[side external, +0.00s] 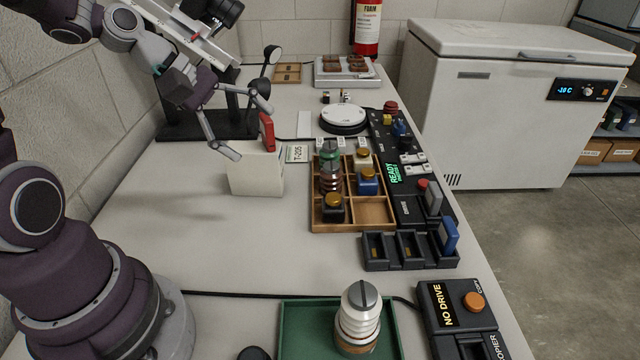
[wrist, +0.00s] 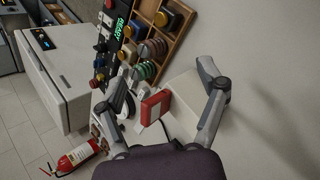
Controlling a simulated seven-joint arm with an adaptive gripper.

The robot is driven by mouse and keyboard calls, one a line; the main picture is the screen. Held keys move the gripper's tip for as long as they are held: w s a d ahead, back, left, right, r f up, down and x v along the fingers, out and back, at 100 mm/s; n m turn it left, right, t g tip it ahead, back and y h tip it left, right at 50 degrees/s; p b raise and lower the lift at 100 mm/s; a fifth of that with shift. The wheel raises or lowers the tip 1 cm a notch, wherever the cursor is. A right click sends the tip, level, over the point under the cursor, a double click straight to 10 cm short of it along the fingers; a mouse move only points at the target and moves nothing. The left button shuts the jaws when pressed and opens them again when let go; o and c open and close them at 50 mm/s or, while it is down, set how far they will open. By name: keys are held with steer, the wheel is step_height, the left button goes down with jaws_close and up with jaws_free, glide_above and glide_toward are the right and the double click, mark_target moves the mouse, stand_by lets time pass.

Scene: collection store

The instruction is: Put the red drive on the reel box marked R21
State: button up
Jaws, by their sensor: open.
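The red drive (side external: 268,131) stands upright on top of a white box (side external: 256,175), near its right edge. The drive also shows in the wrist view (wrist: 154,106), with the box (wrist: 183,97) beneath it. No R21 mark is readable, so I cannot tell whether this is the reel box R21. A card (side external: 296,153) reading T-205 is just right of the box. My gripper (side external: 249,129) is open above the box, its fingers spread on either side of the drive; the wrist view shows a gap between the fingers (wrist: 163,76) and the drive.
A wooden divided tray (side external: 374,212) with reels and jars stands right of the box. A green tray (side external: 292,318) and copier (side external: 462,316) are in front. The table left of the box is clear.

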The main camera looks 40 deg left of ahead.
steer(key=s+d+r+m+y, duration=0.2)
steer(key=s+m, duration=0.2)
steer(key=m, duration=0.4)
steer(key=s+d+r+m+g+y, duration=0.1)
steer(key=s+d+r+m+y, duration=0.1)
steer(key=s+m, duration=0.3)
steer(key=m, duration=0.4)
steer(key=shift+d, duration=0.15)
